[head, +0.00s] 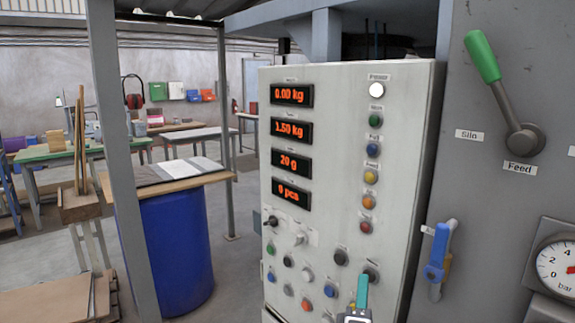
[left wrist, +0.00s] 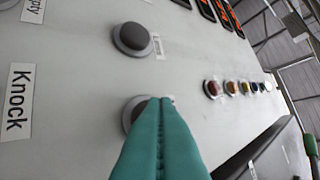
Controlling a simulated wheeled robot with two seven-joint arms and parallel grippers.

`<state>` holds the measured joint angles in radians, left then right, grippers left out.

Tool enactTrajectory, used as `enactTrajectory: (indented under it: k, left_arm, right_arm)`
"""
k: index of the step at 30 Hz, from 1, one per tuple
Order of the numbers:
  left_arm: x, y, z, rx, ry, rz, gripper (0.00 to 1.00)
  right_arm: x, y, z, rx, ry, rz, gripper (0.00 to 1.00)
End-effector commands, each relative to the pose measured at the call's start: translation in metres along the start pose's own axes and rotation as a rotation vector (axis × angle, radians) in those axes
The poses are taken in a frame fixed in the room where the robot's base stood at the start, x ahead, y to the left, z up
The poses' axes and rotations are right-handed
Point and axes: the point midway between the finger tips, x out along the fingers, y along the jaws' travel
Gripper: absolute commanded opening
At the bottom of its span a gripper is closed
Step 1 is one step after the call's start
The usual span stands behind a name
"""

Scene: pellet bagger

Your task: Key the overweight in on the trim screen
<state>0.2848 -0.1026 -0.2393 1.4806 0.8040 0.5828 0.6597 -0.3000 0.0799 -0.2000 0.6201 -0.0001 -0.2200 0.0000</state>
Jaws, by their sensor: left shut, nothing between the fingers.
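The pale grey control panel (head: 335,150) carries four red-lit displays. The top one (head: 292,95) reads 0.00 kg, the second (head: 292,131) 1.50 kg, the third (head: 291,162) 20 g and the lowest (head: 291,193) 0 pcs. Their small captions are too blurred to read. My left gripper (head: 362,281), with teal fingers, is shut and empty at the panel's lower right, over a dark button (head: 372,272). In the left wrist view, its fingertips (left wrist: 160,102) partly cover a dark button (left wrist: 131,112). I cannot tell whether they touch it. My right gripper is out of view.
Another grey button (left wrist: 133,40) sits close beside the fingertips, and a label reads Knock (left wrist: 18,100). Several coloured buttons and knobs fill the lower panel. To the right are a green-handled lever (head: 484,58), a blue valve handle (head: 438,252) and a gauge (head: 557,268).

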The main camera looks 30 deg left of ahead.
Motion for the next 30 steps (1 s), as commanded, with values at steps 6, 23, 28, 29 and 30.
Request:
enactTrajectory:
  k: [6, 23, 28, 29, 30]
  left_arm:
    - [0.001, 0.0, -0.001, 0.0, 0.0, -0.001, 0.0]
    - [-0.01, -0.007, 0.007, 0.0, 0.001, -0.001, 0.0]
    - [-0.012, -0.009, 0.009, 0.001, 0.0, 0.0, 0.0]
    - [-0.013, -0.011, 0.01, 0.001, 0.0, 0.0, 0.0]
    - [-0.015, -0.013, 0.012, 0.001, 0.0, 0.001, 0.0]
  right_arm:
    - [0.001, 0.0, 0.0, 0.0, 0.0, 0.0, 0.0]
    - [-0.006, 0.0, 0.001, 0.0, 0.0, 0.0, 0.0]
    - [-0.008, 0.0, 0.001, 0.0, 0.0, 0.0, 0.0]
    - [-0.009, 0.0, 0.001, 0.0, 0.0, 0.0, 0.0]
    - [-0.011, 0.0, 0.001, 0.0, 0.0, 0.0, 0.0]
